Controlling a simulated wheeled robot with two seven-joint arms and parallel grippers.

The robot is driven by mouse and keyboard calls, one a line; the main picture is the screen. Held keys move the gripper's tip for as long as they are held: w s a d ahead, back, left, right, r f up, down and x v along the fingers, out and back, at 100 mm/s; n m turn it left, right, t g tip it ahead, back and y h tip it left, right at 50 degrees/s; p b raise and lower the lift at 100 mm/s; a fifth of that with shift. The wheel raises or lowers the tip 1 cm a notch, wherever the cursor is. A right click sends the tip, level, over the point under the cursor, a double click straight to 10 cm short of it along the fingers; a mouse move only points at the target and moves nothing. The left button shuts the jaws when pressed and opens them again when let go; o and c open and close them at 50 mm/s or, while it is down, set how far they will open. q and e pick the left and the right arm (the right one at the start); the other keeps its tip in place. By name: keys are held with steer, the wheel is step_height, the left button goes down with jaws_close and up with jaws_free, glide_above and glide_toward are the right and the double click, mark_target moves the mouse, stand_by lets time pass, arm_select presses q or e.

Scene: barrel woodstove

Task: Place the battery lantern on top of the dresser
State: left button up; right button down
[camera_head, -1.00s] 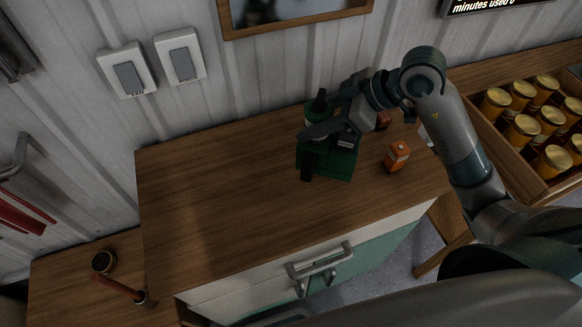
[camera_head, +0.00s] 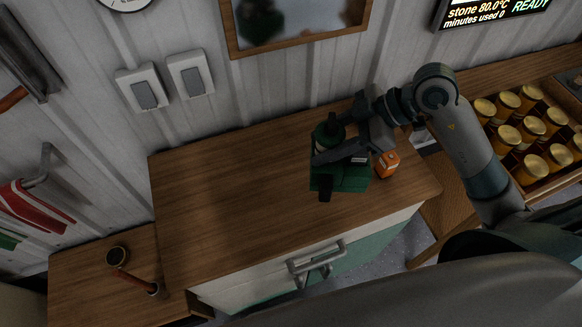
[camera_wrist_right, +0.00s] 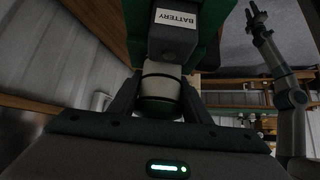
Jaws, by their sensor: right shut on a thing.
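The battery lantern (camera_head: 346,178) is dark green with a grey part, over the right half of the wooden dresser top (camera_head: 235,190). My right gripper (camera_head: 345,148) is shut on the lantern's upper part. In the right wrist view the lantern (camera_wrist_right: 215,30) shows a white BATTERY label, and its pale neck (camera_wrist_right: 160,88) is between the gripper's fingers (camera_wrist_right: 158,100). I cannot tell whether its base touches the top. My left gripper (camera_wrist_right: 257,20) shows small at the upper right of the right wrist view, its fingers apart. It is outside the head view.
An orange box (camera_head: 387,163) stands close to the right of the lantern on the dresser. A crate of several gold-lidded jars (camera_head: 530,130) is at the right. Wall switches (camera_head: 165,82) and a framed picture (camera_head: 290,20) are behind. The dresser's left half is clear.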

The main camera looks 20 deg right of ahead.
steer(key=shift+s+r, duration=0.15)
steer(key=shift+r, duration=0.05)
stand_by(0.3)
steer(key=shift+w+a+f, duration=0.25)
steer(key=shift+a, duration=0.15)
steer(key=w+a+f+p, duration=0.4)
steer(key=w+a+f, duration=0.1)
steer(key=a, duration=0.4)
steer(key=shift+w+a+f, duration=0.15)
steer(key=shift+a+f, duration=0.05)
steer(key=shift+f, duration=0.55)
steer(key=shift+f+p, duration=0.1)
steer(key=shift+p, duration=0.25)
